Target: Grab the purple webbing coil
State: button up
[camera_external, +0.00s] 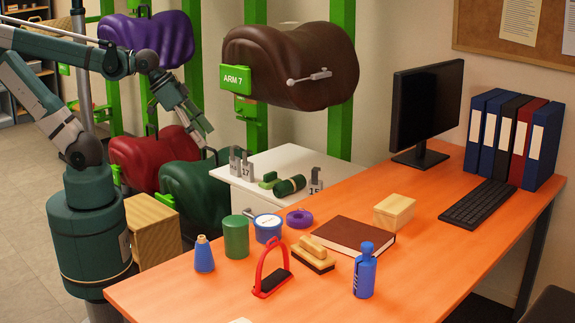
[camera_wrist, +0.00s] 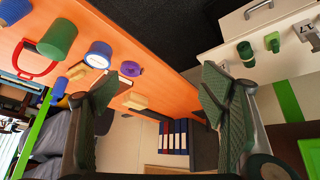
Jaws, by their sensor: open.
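The purple webbing coil (camera_external: 299,218) is a small flat ring lying on the orange desk (camera_external: 235,286), behind the red stirrup and right of a blue-and-white tub. It also shows in the wrist view (camera_wrist: 133,69), up and left of centre, partly close to the left finger. My gripper (camera_external: 204,134) is open and empty. It is in the air, left of the desk and near the saddles, well apart from the coil. In the wrist view the two green fingers (camera_wrist: 157,82) are spread wide with nothing between them.
Near the coil stand the blue-and-white tub (camera_external: 267,228), a green cylinder (camera_external: 236,237), a red stirrup (camera_external: 272,272), a brush (camera_external: 312,256) and a brown book (camera_external: 353,240). A white cabinet (camera_external: 262,170) with small items stands behind. Saddles hang on green posts.

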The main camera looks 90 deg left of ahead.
jog(key=w+d+r+n+g+p, duration=0.2)
jog(key=w+n, duration=0.3)
jog(key=w, duration=0.4)
jog(key=n+g+h+p, duration=0.4)
jog(key=n+p, duration=0.2)
jog(key=n, duration=0.6)
send_over(299, 216)
jog(key=a, duration=0.4)
jog(key=f, duration=1.5)
jog(key=shift+s+f, duration=0.1)
jog(key=shift+s, duration=0.15)
jog(key=shift+w+d+f+n+g, duration=0.1)
jog(key=shift+w+f+n+g, duration=0.1)
jog(key=shift+f, duration=0.15)
jog(key=shift+w+d+f+n+g, duration=0.1)
jog(key=shift+f+g, duration=0.1)
jog(key=shift+f, duration=0.15)
jog(key=shift+f, duration=0.1)
jog(key=shift+x, duration=1.2)
jog(key=shift+d+f+b, duration=0.1)
jog(key=shift+b, duration=0.2)
jog(key=shift+b+x, duration=0.8)
jog(key=shift+x, duration=1.7)
